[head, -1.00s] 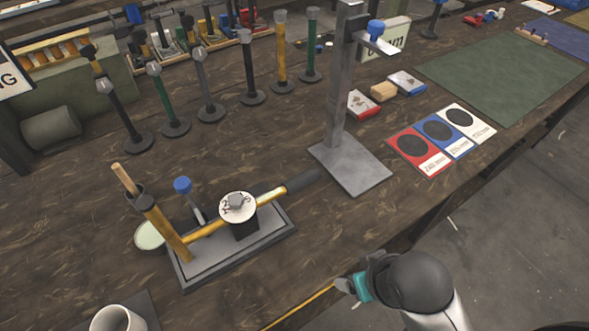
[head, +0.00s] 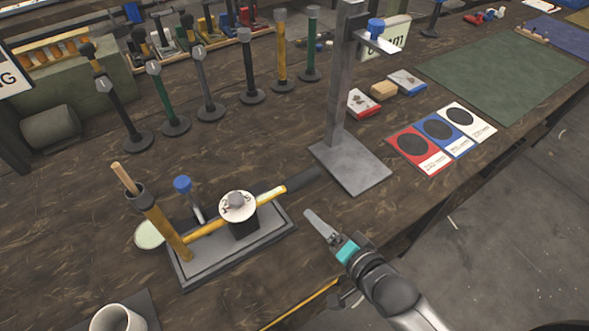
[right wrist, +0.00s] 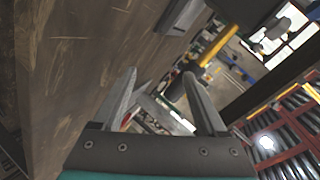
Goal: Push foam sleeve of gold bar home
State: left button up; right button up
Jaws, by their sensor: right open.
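The gold bar (head: 210,229) is the lever of a press on a grey base plate (head: 233,262) at the left. It passes under a round white dial (head: 238,206) and rises to the right. A dark foam sleeve (head: 304,181) is on its right end, with a pale marked stretch of bar just below it. My right gripper (head: 311,215) is open and empty, just below the sleeve in the picture and apart from it. In the right wrist view the sleeve (right wrist: 183,83) and gold bar (right wrist: 218,45) show beyond my fingers (right wrist: 160,76). My left gripper is out of view.
A gold post (head: 167,232) and a blue-knobbed pin (head: 183,186) stand at the press's left. A tall grey stand (head: 349,166) rises behind the sleeve. Several levers on round bases line the back. A white cup (head: 117,320) is at the front left.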

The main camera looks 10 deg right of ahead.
aim_at(302, 180)
jog(key=shift+w+d+r+m+t+y, duration=0.1)
jog(key=shift+w+d+m+t+y, duration=0.1)
jog(key=shift+m+t, duration=0.25)
jog(key=shift+w+d+r+m+t+y, duration=0.1)
jog(key=shift+m+t+y, duration=0.15)
jog(key=shift+m, duration=0.3)
jog(key=shift+s+d+r+m+t, duration=0.1)
jog(key=shift+d+r+m+t, duration=0.1)
jog(key=shift+m+t, duration=0.25)
jog(key=shift+s+d+r+m+t+y, duration=0.1)
jog(key=shift+d+r+m+t+y, duration=0.3)
jog(key=shift+m, duration=0.25)
jog(key=shift+s+d+r+m+t+y, duration=0.1)
jog(key=shift+d+r+m+t+y, duration=0.1)
jog(key=shift+r+m+t+y, duration=0.3)
jog(key=x, duration=0.5)
jog(key=b+x, duration=0.1)
jog(key=x, duration=0.4)
jog(key=b+x, duration=0.1)
jog(key=x, duration=0.4)
jog(key=shift+w+d+f, duration=0.1)
jog(key=shift+f, duration=0.2)
jog(key=shift+c, duration=0.2)
grip_shut()
